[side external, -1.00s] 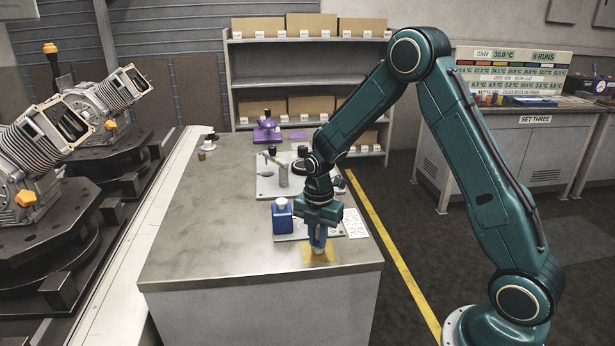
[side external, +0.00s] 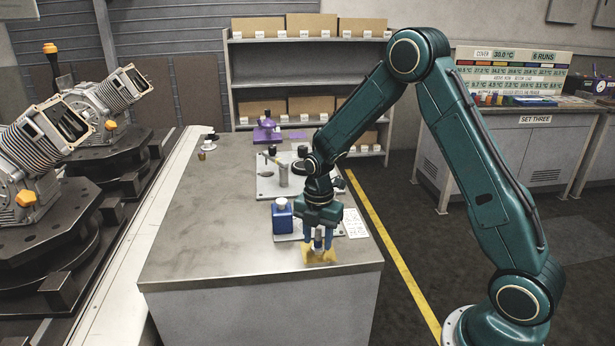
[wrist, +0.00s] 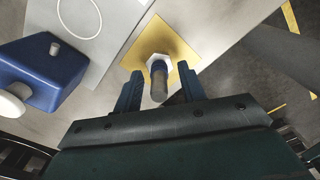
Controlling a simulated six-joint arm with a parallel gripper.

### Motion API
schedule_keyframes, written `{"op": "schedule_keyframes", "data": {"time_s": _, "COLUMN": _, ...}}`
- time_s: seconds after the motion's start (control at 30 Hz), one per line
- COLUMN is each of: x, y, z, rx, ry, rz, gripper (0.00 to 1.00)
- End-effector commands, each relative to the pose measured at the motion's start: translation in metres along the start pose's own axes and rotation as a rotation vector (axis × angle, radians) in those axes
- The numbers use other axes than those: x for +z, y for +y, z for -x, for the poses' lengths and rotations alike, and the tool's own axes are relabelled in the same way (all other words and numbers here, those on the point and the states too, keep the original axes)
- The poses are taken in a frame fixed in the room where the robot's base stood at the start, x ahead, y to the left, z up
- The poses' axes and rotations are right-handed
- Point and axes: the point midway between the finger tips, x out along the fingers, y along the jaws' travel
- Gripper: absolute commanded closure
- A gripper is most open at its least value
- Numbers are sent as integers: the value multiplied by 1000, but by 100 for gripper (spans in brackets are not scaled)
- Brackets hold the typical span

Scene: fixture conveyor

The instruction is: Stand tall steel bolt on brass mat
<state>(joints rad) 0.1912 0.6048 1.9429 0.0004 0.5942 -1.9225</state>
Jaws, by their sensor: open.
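The tall steel bolt (wrist: 159,82) stands head-down on the brass mat (wrist: 184,43), its hex head on the mat and its shank pointing up toward the wrist camera. The brass mat also shows in the side external view (side external: 314,259) near the bench's front edge. My gripper (wrist: 160,88) is open, with one blue finger on each side of the bolt's shank and gaps between. In the side external view my gripper (side external: 318,243) is low over the mat, and the fingers partly hide the bolt.
A white printed sheet (side external: 355,223) lies to the right. Another plate (side external: 266,188) with tools is farther back.

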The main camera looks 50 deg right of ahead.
Motion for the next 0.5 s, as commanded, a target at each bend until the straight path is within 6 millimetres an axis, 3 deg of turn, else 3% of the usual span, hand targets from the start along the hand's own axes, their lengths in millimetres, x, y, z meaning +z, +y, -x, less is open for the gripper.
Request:
{"op": "schedule_keyframes", "data": {"time_s": 0.27, "x": 0, "y": 1, "z": 25, "rx": 4, "ry": -1, "rz": 0, "gripper": 60}}
{"op": "schedule_keyframes", "data": {"time_s": 0.5, "x": 0, "y": 1, "z": 64, "rx": 6, "ry": -2, "rz": 0, "gripper": 60}}
